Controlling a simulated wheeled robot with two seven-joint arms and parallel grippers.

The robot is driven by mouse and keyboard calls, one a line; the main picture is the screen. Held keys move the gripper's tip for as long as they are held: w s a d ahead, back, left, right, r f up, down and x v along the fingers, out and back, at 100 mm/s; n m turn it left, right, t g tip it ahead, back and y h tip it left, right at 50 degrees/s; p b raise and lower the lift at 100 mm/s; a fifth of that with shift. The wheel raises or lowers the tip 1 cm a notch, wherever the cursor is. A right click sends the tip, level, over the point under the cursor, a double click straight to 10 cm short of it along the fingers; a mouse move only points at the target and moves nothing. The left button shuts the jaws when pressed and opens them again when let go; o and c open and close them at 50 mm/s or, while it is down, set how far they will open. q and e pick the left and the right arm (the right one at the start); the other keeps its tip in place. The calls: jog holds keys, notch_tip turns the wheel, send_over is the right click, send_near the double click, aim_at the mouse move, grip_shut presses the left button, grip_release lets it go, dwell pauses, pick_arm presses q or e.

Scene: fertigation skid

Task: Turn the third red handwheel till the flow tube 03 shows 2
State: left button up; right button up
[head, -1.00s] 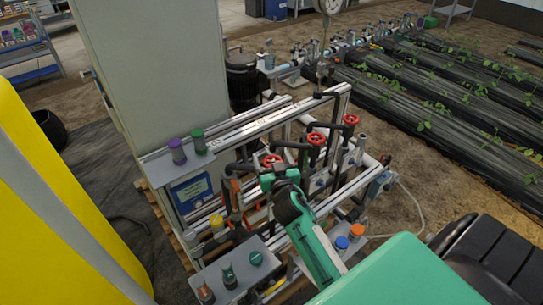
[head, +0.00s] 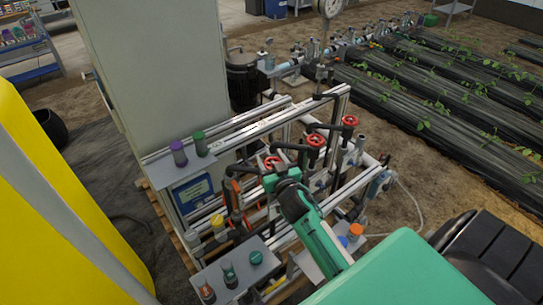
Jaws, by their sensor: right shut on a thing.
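Three red handwheels stand in a slanting row on the pipe skid: the far one (head: 350,120), the middle one (head: 316,140) and the near one (head: 271,162). My right gripper (head: 272,171), on the green arm from the lower right, is at the near handwheel and shut on it. The wrist covers the fingertips and part of that wheel. I cannot make out flow tube 03 or any reading. My left gripper is not in view.
A grey cabinet (head: 155,75) stands behind the skid. Purple and green-capped containers (head: 178,152) stand on its side shelf. Capped bottles (head: 230,275) stand on a front tray. A yellow body (head: 40,190) fills the left. Crop beds (head: 440,100) lie to the right.

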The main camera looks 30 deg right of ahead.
jog(key=shift+n+y, duration=0.3)
jog(key=shift+y, duration=0.2)
jog(key=o, duration=1)
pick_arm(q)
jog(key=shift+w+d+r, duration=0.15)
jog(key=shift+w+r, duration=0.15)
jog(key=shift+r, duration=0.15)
pick_arm(e)
jog(key=shift+s, duration=0.1)
jog(key=shift+s+a+f, duration=0.1)
jog(key=shift+s, duration=0.2)
pick_arm(q)
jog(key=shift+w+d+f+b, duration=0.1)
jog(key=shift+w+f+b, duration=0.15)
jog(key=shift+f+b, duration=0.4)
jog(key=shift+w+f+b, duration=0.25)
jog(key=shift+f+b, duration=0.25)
jog(key=shift+b, duration=0.1)
pick_arm(e)
jog(key=s+a, duration=0.2)
jog(key=s, duration=1.1)
